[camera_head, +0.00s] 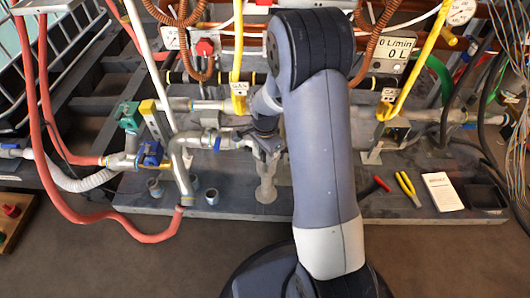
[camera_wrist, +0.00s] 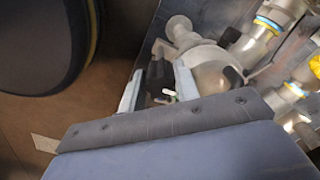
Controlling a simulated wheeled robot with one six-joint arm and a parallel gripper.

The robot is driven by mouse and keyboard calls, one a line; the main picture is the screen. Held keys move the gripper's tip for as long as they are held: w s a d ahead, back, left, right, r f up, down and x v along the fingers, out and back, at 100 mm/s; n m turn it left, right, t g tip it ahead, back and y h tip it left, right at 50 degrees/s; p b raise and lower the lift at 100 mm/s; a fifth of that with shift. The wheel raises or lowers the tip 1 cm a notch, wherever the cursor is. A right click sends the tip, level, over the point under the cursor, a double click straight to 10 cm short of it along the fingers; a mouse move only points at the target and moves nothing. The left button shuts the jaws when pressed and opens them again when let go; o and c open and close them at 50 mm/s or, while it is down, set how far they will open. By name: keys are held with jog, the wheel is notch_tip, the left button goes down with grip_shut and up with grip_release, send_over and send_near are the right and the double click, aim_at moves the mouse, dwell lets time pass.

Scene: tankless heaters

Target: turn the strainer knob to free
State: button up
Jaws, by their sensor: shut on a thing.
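My gripper (camera_head: 265,148) is at the pipework in the middle of the bench, just above a pale metal fitting (camera_head: 266,183). In the wrist view, my gripper (camera_wrist: 158,88) has its two pale fingers on either side of a dark piece, which looks like the strainer knob (camera_wrist: 158,72). The fingers are shut on it. A rounded metal body (camera_wrist: 212,68), apparently the strainer, is right beside it. In the head view the knob is hidden behind my gripper and arm. Its exact turn angle cannot be told.
Metal pipes with a blue-handled valve (camera_head: 150,153) and a green valve (camera_head: 129,115) lie to the left. Red hoses (camera_head: 52,150) loop at far left. Small cups (camera_head: 211,196) stand at the front.

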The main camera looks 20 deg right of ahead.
jog(key=n+p, duration=0.1)
jog(key=n, duration=0.3)
jog(key=shift+r+n+p, duration=0.1)
jog(key=shift+n+p, duration=0.25)
jog(key=shift+n, duration=0.05)
jog(key=n+p, duration=0.1)
jog(key=n, duration=0.3)
jog(key=n+p, duration=0.1)
jog(key=n, duration=0.4)
jog(key=shift+d, duration=0.1)
jog(key=shift+n, duration=2.3)
jog(key=o, duration=1)
jog(key=shift+p, duration=0.3)
